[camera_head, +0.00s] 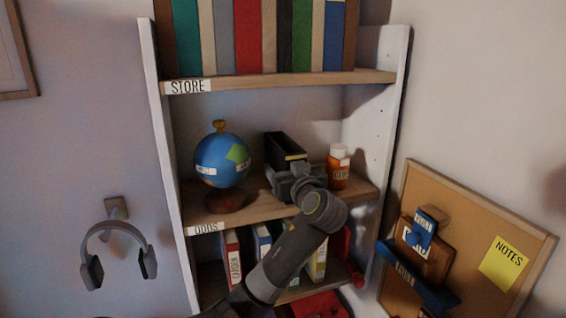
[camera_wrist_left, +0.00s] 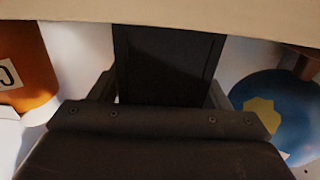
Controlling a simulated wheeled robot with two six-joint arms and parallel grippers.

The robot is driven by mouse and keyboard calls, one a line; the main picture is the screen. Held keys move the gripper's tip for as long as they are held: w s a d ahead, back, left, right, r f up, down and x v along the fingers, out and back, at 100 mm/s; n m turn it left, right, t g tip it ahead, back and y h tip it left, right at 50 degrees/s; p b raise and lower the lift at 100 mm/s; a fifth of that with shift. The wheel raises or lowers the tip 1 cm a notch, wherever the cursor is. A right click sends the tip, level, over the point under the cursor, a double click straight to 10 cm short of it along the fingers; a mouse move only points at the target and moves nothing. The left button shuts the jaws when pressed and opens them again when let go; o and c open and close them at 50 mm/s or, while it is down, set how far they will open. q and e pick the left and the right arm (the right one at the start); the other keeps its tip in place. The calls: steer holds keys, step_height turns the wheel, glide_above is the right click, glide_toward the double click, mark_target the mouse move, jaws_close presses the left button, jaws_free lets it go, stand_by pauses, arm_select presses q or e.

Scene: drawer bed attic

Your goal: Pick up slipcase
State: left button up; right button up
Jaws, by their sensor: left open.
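The slipcase, a black upright box (camera_head: 283,146) with a thin yellowish line, stands on the middle shelf between the globe and the pill bottle. My left gripper (camera_head: 291,172) is right in front of it and hides its lower part. In the left wrist view the dark slipcase (camera_wrist_left: 165,65) fills the gap between the fingers of my open left gripper (camera_wrist_left: 163,92). I cannot tell whether the fingers touch it. My right gripper is not in view.
A blue globe (camera_head: 221,160) stands left of the slipcase and an orange bottle (camera_head: 339,168) close on its right. The upper shelf (camera_head: 280,83) with books is above. The shelf below holds binders (camera_head: 232,257). Headphones (camera_head: 118,248) hang left; a corkboard (camera_head: 485,223) is right.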

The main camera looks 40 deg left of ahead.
arm_select(q)
steer(key=shift+d, duration=0.1)
steer(key=shift+c, duration=1)
steer(key=c, duration=1.1)
steer(key=shift+o, duration=0.2)
steer(key=shift+r, duration=0.1)
